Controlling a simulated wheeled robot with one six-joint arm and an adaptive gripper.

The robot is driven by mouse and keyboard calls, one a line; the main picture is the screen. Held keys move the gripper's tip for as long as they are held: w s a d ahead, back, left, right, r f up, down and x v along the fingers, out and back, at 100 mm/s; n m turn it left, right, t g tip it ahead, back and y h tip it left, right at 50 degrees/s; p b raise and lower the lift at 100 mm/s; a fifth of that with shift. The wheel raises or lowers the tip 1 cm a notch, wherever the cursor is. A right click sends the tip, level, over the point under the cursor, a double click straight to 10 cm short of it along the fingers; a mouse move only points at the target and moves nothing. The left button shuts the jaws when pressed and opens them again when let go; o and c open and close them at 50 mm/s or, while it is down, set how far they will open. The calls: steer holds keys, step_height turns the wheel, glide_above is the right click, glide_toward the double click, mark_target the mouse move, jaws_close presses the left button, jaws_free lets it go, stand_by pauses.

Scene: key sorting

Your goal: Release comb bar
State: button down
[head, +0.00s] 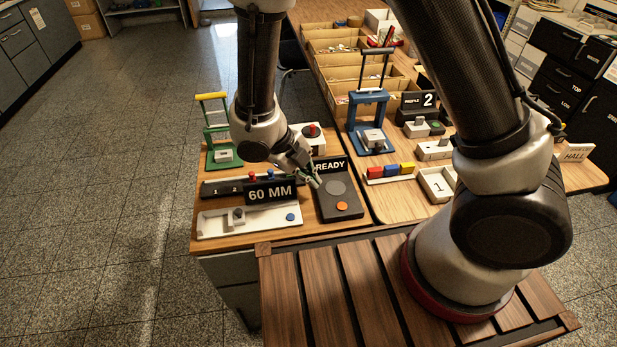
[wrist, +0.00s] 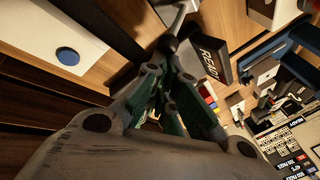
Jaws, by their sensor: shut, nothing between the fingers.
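My gripper (head: 314,181) is shut and empty, low over the left part of the workbench. In the head view it is just left of the dark READY panel (head: 334,202), right of the 60 MM sign (head: 271,193). A dark numbered bar (head: 222,188) with small red and blue knobs lies behind that sign; I cannot tell whether it is the comb bar. In the wrist view the closed green fingers (wrist: 167,58) point at a dark round end on a grey stem (wrist: 176,18). I cannot tell whether they touch. The READY sign (wrist: 211,60) is to their right.
A white tray (head: 218,223) with a blue button lies in front of the sign. A green frame (head: 222,135) with a yellow handle and a blue frame (head: 370,120) stand behind. Red, blue and yellow blocks (head: 390,171) and a white box (head: 436,185) are at right.

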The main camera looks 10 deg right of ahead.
steer(key=shift+w+r, duration=0.7)
steer(key=shift+w, duration=0.05)
steer(key=shift+w+r, duration=0.5)
steer(key=shift+w, duration=0.4)
steer(key=shift+s, duration=0.1)
steer(key=shift+r, duration=0.75)
steer(key=v, duration=1.2)
